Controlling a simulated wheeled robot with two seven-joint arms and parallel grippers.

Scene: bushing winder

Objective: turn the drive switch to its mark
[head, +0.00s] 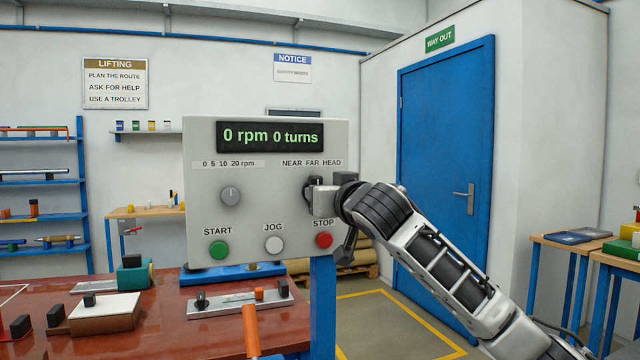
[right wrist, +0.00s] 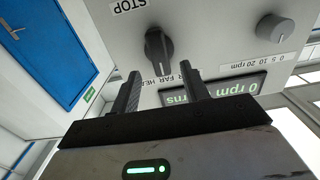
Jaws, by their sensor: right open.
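The control panel (head: 265,180) faces me with a display reading 0 rpm and 0 turns. In the right wrist view, a black drive switch (right wrist: 159,50) sits beside the NEAR FAR HEAD label, which is partly hidden by a finger. Which mark the switch points to is not clear. My right gripper (right wrist: 161,82) is open, its two black fingers reaching toward the panel on either side of the switch's line, with nothing between them. In the head view the right gripper (head: 318,195) covers most of the switch area. My left gripper is not in view.
A grey speed knob (head: 230,195) is at the panel's left. Green START (head: 219,249), white JOG (head: 274,244) and red STOP (head: 324,240) buttons line the bottom, STOP close below my gripper. The red-brown table (head: 160,330) holds blocks and a metal plate.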

